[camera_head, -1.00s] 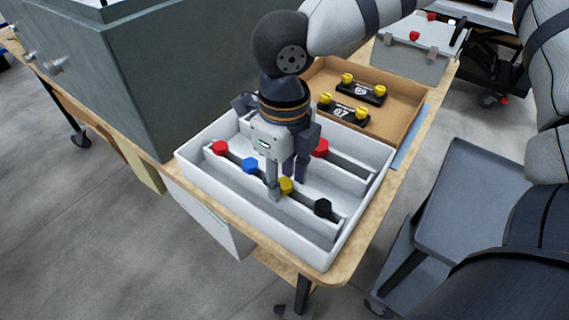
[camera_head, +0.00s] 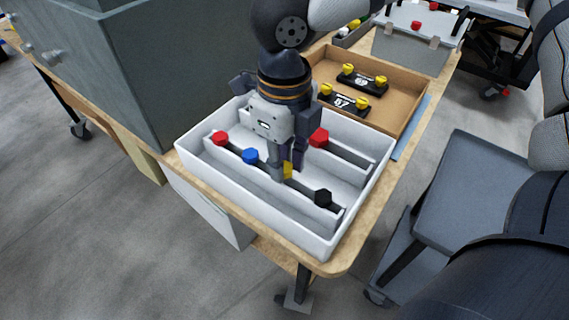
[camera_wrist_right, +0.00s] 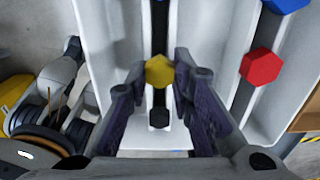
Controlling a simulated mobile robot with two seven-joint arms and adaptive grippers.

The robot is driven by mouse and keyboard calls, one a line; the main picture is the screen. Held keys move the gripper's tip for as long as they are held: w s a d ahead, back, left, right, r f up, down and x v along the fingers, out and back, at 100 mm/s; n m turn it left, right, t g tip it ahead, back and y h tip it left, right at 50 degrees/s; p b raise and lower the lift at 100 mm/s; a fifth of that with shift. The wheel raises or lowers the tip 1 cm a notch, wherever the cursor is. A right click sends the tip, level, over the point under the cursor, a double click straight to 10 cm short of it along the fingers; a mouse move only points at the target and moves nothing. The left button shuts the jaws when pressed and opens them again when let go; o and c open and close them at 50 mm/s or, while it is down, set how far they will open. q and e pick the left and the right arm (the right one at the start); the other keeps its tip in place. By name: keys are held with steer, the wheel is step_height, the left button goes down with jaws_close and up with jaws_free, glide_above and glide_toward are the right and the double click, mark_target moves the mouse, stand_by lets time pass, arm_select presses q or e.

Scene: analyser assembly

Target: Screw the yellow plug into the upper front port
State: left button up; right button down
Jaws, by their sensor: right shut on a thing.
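The yellow plug (camera_head: 287,170) is between the fingertips of my right gripper (camera_head: 286,167), which is shut on it. The plug is above the slotted rail of the white tray (camera_head: 245,207), between the blue plug (camera_head: 250,156) and the black plug (camera_head: 322,198). Its lower part is hidden by a finger and the rail. In the right wrist view the yellow plug's hexagonal head (camera_wrist_right: 159,71) shows between the fingers (camera_wrist_right: 156,88). The grey analyser housing (camera_head: 90,75) stands at the left; I cannot make out its upper front port. My left gripper is out of view.
Red plugs (camera_head: 220,138) (camera_head: 319,137) sit in both tray rails. Behind the tray, a cardboard-brown box (camera_head: 400,112) holds black blocks with yellow knobs. A grey case (camera_head: 410,55) stands at the back. The analyser wall rises close to the tray's left side.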

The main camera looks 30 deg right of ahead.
mark_target(285, 167)
steer(key=shift+r, duration=2.75)
steer(key=shift+s+f, duration=0.1)
